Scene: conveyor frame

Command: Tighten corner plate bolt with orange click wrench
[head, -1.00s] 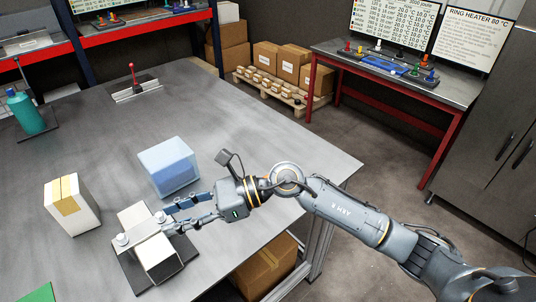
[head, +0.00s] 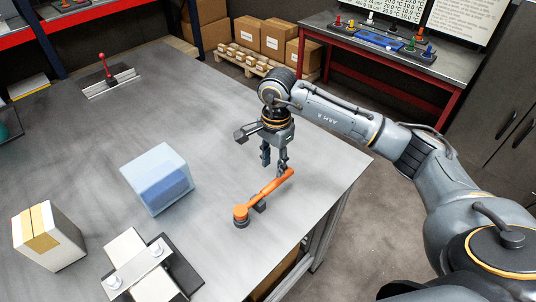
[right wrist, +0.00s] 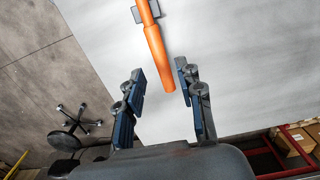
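The orange click wrench (head: 264,194) lies on the grey table, its round head at the lower left and its handle toward my right gripper (head: 274,166). In the right wrist view, the right gripper (right wrist: 160,75) is open. The end of the wrench handle (right wrist: 155,60) shows between its fingers, with a gap on each side. The corner plate (head: 135,270) lies across pale profiles on a dark base at the front. Two bolts show on it, an upper one (head: 157,251) and a lower one (head: 113,282). My left gripper is not in view.
A translucent blue bin (head: 158,180) stands left of the wrench. A taped carton (head: 48,236) is at the far left. A red-handled fixture (head: 108,75) stands at the back. The table's right edge is close to the right gripper.

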